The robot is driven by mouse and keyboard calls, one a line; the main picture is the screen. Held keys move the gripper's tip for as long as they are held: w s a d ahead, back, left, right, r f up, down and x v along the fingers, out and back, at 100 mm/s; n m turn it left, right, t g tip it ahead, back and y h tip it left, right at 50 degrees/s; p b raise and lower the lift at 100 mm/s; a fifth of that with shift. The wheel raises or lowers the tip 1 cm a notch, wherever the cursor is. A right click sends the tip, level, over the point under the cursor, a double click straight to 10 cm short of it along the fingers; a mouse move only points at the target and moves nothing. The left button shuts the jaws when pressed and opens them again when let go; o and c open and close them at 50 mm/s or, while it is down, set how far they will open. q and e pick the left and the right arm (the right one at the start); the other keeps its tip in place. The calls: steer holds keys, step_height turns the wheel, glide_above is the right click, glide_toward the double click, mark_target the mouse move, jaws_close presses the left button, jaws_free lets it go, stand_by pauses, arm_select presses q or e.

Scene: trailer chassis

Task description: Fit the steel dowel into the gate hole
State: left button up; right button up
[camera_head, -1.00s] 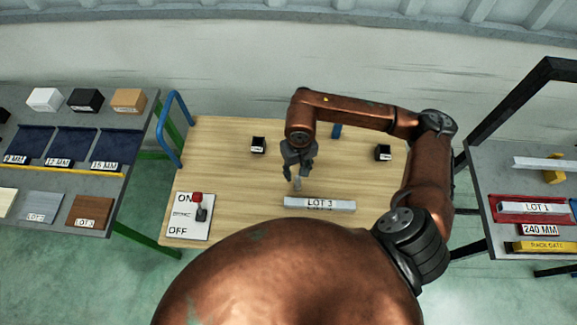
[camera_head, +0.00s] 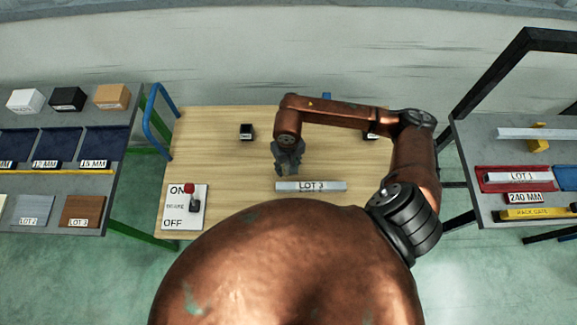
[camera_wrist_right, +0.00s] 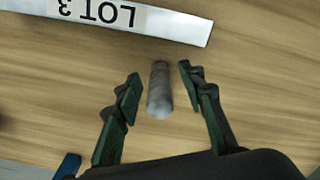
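The steel dowel (camera_wrist_right: 159,92) is a short grey cylinder in the right wrist view, near the wooden table top. My right gripper (camera_wrist_right: 160,77) is open, with one finger on each side of the dowel and visible gaps between. In the head view my right gripper (camera_head: 289,168) is low over the table (camera_head: 230,190), just behind the LOT 3 bar, and hides the dowel. A yellow rack gate (camera_head: 535,212) lies at the front of the right-hand rack; I cannot make out a hole in it. My left gripper is not in view.
The silver LOT 3 bar (camera_head: 311,186) lies close to the right gripper. An ON/OFF board with a red-knobbed lever (camera_head: 189,189) is at the table's left. A small black block (camera_head: 247,132) sits further back. Shelves with bins flank the left; a LOT 1 tray (camera_head: 484,180) is right.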

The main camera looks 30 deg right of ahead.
jaws_close()
steer(key=shift+r, duration=0.15)
stand_by(0.5)
steer(key=shift+r, duration=0.25)
step_height(320, 180, up, 3)
steer(key=shift+f+b, duration=0.2)
steer(key=shift+b, duration=0.1)
steer(key=s+a+r+p, duration=0.2)
steer(key=s+a+r, duration=0.1)
steer(key=s+r, duration=0.6)
steer(key=s, duration=0.4)
steer(key=shift+s+r+p, duration=0.35)
steer(key=shift+p, duration=0.05)
